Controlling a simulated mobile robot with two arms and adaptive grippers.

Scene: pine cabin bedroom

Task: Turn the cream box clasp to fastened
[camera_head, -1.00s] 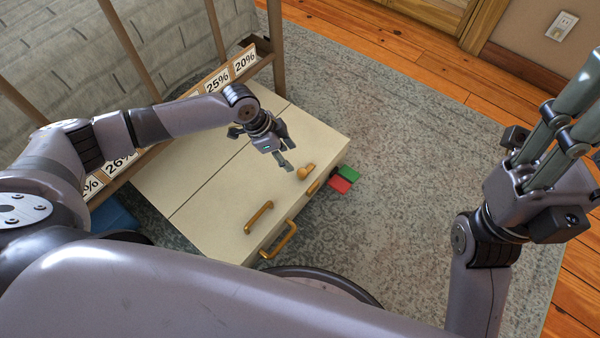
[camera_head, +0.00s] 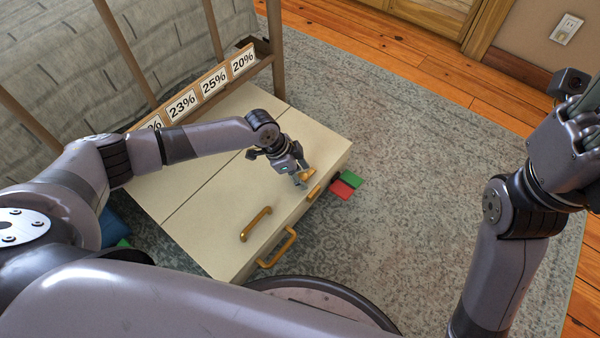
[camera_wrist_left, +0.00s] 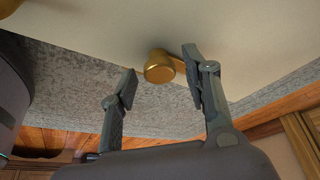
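The cream box (camera_head: 215,200) stands on the rug with a two-part lid and brass fittings. Its brass clasp knob (camera_head: 307,174) sits on the lid near the front edge, at the right end. In the left wrist view the clasp (camera_wrist_left: 160,67) shows as a round brass knob with a short arm. My left gripper (camera_head: 301,181) is at the clasp, with its fingers open on either side of the knob; whether they touch it I cannot tell. My right gripper (camera_head: 578,115) is raised at the right edge, partly out of frame, its fingertips not clear.
A brass bar handle (camera_head: 256,223) lies on the lid, and a brass pull (camera_head: 280,248) is on the front. Red (camera_head: 340,190) and green (camera_head: 351,178) pieces lie on the rug beside the box. A rail with percentage cards (camera_head: 213,84) stands behind. The rug at right is clear.

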